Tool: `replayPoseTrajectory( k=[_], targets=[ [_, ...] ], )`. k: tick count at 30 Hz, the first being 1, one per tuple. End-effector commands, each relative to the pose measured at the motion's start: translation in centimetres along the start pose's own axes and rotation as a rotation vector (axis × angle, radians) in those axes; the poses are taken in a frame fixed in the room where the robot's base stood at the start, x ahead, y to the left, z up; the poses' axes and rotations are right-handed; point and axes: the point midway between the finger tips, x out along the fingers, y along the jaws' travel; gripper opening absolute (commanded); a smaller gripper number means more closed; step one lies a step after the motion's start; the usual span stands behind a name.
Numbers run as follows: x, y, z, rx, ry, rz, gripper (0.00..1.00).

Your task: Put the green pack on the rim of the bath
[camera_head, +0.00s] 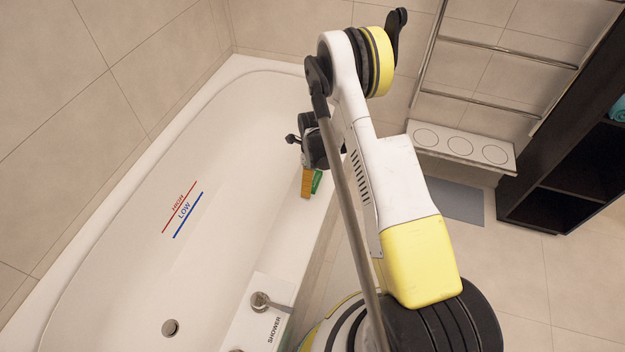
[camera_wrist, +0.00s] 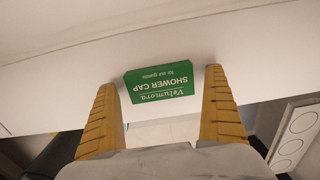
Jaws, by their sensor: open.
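The green pack (camera_wrist: 160,82), lettered "SHOWER CAP", appears against the white rim of the bath (camera_wrist: 60,95) in the wrist view, close to the rim's edge. In the head view a small part of the pack (camera_head: 317,181) shows beside a yellow finger, over the right-hand rim (camera_head: 312,215). My gripper (camera_wrist: 162,80) is open, with one yellow ridged finger on each side of the pack and a narrow gap showing at both sides. In the head view my gripper (camera_head: 307,184) points down at the rim, partly hidden by my arm. Whether the pack rests fully on the rim is hard to tell.
The bath basin (camera_head: 160,255) is empty, with a drain and HIGH and LOW lines. A tap and shower fitting (camera_head: 262,301) stand on the near rim. A towel rail (camera_head: 500,46), a white box with round marks (camera_head: 460,147) and a dark shelf (camera_head: 555,150) are at right.

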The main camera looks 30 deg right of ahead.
Motion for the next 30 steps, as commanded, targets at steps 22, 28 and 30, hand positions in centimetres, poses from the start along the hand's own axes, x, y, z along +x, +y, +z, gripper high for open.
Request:
replayPoseTrajectory(
  k=[22,28,30],
  targets=[
    [-13.6,0.2,0.3,-0.059,-0.008,-0.013,1.00],
    [-22.2,1.8,1.3,-0.379,-0.042,-0.092,1.00],
    [-25.7,2.9,1.4,-0.524,-0.050,-0.132,1.00]
  ],
)
